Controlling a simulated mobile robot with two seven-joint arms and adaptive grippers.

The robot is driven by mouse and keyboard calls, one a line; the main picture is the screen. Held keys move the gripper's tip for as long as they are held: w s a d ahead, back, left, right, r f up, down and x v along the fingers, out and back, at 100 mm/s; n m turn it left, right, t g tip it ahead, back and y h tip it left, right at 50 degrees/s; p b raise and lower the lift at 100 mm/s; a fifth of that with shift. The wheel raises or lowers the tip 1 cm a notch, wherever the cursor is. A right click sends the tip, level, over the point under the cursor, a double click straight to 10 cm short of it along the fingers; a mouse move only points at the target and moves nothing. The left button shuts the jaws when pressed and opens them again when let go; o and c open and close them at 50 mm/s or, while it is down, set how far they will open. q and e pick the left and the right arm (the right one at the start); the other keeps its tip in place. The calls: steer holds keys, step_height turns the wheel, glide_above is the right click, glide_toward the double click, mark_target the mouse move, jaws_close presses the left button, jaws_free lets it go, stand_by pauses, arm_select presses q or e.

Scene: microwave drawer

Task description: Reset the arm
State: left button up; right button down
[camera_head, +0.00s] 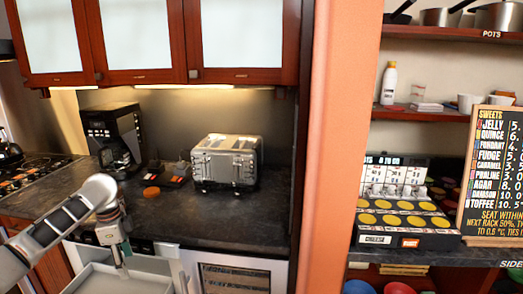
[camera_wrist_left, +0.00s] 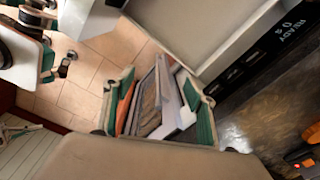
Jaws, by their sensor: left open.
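My left arm comes in from the left in the head view. Its gripper (camera_head: 122,262) points down over the pulled-out white drawer (camera_head: 85,270) below the counter. In the left wrist view the same gripper (camera_wrist_left: 160,100) has its green-lined fingers spread apart. The drawer's pale surface (camera_wrist_left: 190,25) shows at the top there, beside a dark control panel (camera_wrist_left: 270,45) with lit text. Whether the fingers touch the drawer is unclear. A white and green part at the upper left of the wrist view may be my right gripper (camera_wrist_left: 45,60).
The dark counter (camera_head: 215,225) holds a coffee maker (camera_head: 112,135), a toaster (camera_head: 226,162) and an orange lid (camera_head: 151,192). A stove (camera_head: 30,172) is at left. Wall cabinets (camera_head: 145,75) hang above. An orange pillar (camera_head: 340,150) separates shelves at right.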

arm_select(q)
steer(key=s+d+f+n+t+h, duration=0.2)
steer(key=s+d+f, duration=0.4)
steer(key=d+f, duration=0.6)
steer(key=s+d+f+n+t+h, duration=0.1)
steer(key=s+d+f+n+t, duration=0.1)
steer(key=s+d+f, duration=0.8)
steer(key=s+f+n+t+y, duration=0.1)
steer(key=s+n+t, duration=0.4)
steer(key=s, duration=1)
steer(key=shift+d+f+n+t, duration=0.25)
steer(key=shift+f+n+t, duration=0.05)
steer(key=shift+f+t, duration=0.15)
